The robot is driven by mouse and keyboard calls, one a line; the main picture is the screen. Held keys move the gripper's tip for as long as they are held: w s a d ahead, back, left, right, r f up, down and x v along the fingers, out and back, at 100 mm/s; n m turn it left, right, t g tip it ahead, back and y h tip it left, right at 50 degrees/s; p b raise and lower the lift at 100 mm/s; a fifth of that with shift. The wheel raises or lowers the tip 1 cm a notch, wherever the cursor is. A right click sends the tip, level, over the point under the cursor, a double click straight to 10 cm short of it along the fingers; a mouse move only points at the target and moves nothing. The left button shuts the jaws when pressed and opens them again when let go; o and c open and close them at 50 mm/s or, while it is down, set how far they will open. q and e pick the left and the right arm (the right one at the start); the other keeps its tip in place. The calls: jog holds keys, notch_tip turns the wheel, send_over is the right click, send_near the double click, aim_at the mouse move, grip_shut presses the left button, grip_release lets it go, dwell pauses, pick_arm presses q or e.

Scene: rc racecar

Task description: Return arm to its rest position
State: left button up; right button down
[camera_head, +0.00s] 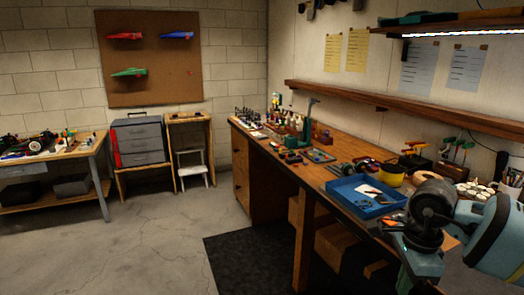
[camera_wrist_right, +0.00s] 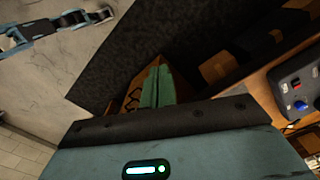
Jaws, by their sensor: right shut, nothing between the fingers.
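My right arm (camera_head: 440,215) reaches in at the lower right of the head view, in front of the near part of the long wooden workbench (camera_head: 272,148). Its fingers cannot be made out there. In the right wrist view my right gripper (camera_wrist_right: 157,88) shows two green fingers close together, shut and empty. They point over the dark mat (camera_wrist_right: 150,50) and the shadowed space beside the bench. My left gripper does not show in the head view.
A blue tray (camera_head: 352,207) and a yellow round container (camera_head: 391,175) stand on the bench close to my right arm. A wooden shelf (camera_head: 400,112) runs along the wall above. The concrete floor (camera_head: 150,240) at left is clear.

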jog(key=s+a+f+m+t+y, duration=0.1)
jog(key=s+a+m+y, duration=0.2)
jog(key=a+m+y, duration=0.35)
jog(key=s+a+f+m+t+y, duration=0.2)
jog(key=s+a+m+y, duration=0.2)
jog(key=a+y, duration=0.5)
jog(key=s+a+f+m+t+y, duration=0.1)
jog(key=s+a+m+y, duration=0.4)
jog(key=a, duration=0.6)
jog(key=d+f+m+t+h, duration=0.55)
jog(key=f+m+h, duration=0.2)
jog(key=m, duration=0.55)
jog(key=d+f+m+t+h, duration=0.55)
jog(key=f+m, duration=0.35)
jog(key=m, duration=0.4)
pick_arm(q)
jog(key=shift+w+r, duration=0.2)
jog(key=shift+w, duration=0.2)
pick_arm(e)
jog(key=s+d+f+m+g+h, duration=0.3)
jog(key=s+f, duration=0.3)
jog(key=s, duration=0.2)
jog(key=s+d+f+m+g+h, duration=0.3)
jog(key=s+f+m, duration=0.3)
jog(key=s, duration=0.3)
jog(key=shift+s+d+f, duration=0.2)
jog(key=shift+d+f, duration=0.3)
jog(key=shift+f, duration=0.2)
